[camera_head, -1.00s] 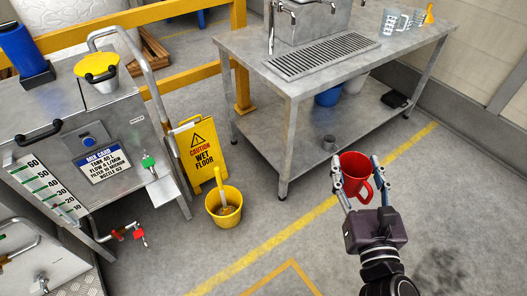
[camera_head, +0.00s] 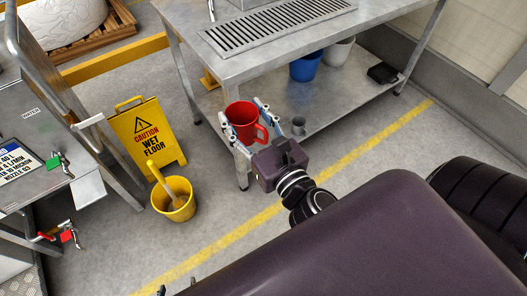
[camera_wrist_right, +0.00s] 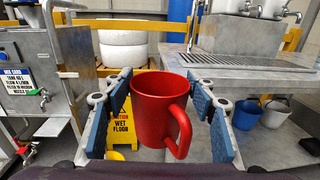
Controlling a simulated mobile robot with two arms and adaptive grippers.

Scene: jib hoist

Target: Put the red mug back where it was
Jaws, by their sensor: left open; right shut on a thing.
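The red mug (camera_head: 241,116) is upright between the fingers of my right gripper (camera_head: 244,120), which is shut on it. In the head view it overlaps the front leg and lower shelf of the steel sink table (camera_head: 285,68). In the right wrist view the mug (camera_wrist_right: 152,108) stands between the blue finger pads, its handle towards the right and near me. The tabletop with its drain grate (camera_wrist_right: 220,60) lies beyond it to the right. My left gripper (camera_head: 176,287) shows only as small fingertips at the bottom edge; it is open, mostly hidden.
A yellow wet-floor sign (camera_head: 147,137) and yellow bucket (camera_head: 173,199) stand left of the table. A steel machine with taps (camera_head: 40,150) is at the far left.

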